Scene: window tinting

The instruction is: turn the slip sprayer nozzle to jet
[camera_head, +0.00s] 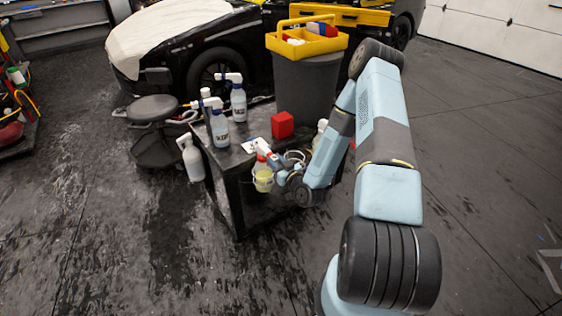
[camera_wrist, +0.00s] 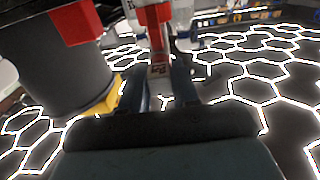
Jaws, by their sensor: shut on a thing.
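A spray bottle with pale yellow contents (camera_head: 262,180) hangs or stands at the near right edge of the small black table. Its head has red and white parts (camera_head: 261,148). My gripper (camera_head: 276,166) is at this head, coming from the right. In the wrist view my gripper's dark fingers (camera_wrist: 168,75) are closed on a red part (camera_wrist: 158,35) with small pale lettering. The nozzle's setting cannot be read. Two bottles with white spray heads, one at the table's near left (camera_head: 219,127) and one behind it (camera_head: 238,104), have labels too small to read surely.
A red block (camera_head: 282,125) is on the table (camera_head: 228,158). Another white sprayer (camera_head: 191,158) is at the table's left side. A dark bin (camera_head: 305,85) bearing a yellow caddy (camera_head: 306,45) stands behind. A black stool (camera_head: 153,109) is left. Floor at front left is clear.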

